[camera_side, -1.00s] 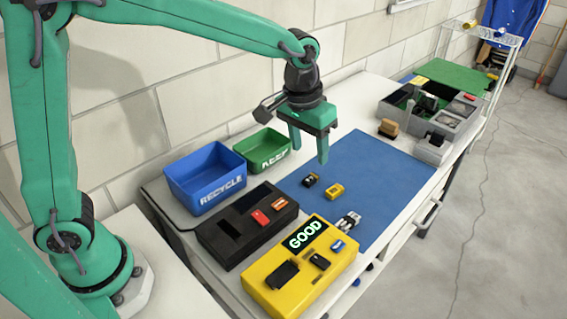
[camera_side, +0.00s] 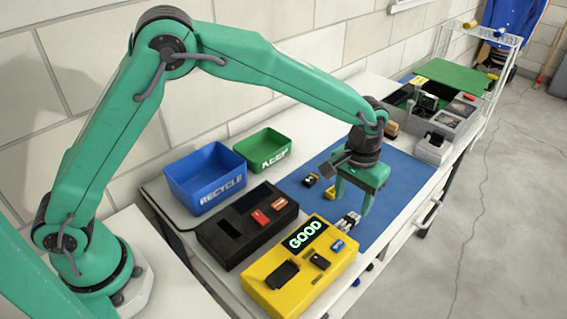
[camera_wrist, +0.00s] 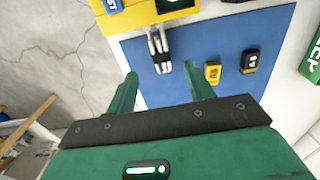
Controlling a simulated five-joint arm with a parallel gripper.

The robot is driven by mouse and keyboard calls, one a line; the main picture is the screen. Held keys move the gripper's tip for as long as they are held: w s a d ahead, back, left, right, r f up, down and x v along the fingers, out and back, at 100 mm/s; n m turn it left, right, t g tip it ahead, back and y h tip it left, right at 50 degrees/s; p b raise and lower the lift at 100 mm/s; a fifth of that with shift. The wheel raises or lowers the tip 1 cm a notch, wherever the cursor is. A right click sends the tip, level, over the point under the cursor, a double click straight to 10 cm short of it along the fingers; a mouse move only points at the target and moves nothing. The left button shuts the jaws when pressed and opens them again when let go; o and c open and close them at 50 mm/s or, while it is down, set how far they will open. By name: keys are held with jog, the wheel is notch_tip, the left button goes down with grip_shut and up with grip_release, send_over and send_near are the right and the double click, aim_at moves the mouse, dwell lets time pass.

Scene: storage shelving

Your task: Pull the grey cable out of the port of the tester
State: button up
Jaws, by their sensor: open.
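The yellow tester (camera_side: 262,275) stands at the front of the bench with "GOOD" lit on its display; its edge shows at the top of the wrist view (camera_wrist: 148,14). The short grey cable (camera_side: 347,222) sticks out of the tester's far side onto the blue mat. In the wrist view the cable (camera_wrist: 160,52) runs from the tester's edge to a grey end. My gripper (camera_side: 353,204) is open and empty above the mat by the cable. In the wrist view the fingertips (camera_wrist: 160,72) lie either side of the cable's line, apart from it. The port itself is hidden.
A small yellow block (camera_wrist: 212,72) and a black block (camera_wrist: 249,62) lie on the blue mat (camera_side: 405,175) beside the cable. The mat's right part is clear.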

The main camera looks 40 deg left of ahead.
aim_at(348, 220)
jog(key=shift+f, duration=3.85)
jog(key=c, duration=1.1)
jog(key=shift+w, duration=2.75)
jog(key=shift+a+f, duration=0.1)
jog(key=shift+f, duration=0.75)
jog(key=o, duration=0.9)
jog(key=shift+s, duration=0.1)
jog(key=shift+o, duration=0.9)
jog(key=shift+r, duration=0.15)
notch_tip(348, 220, up, 9)
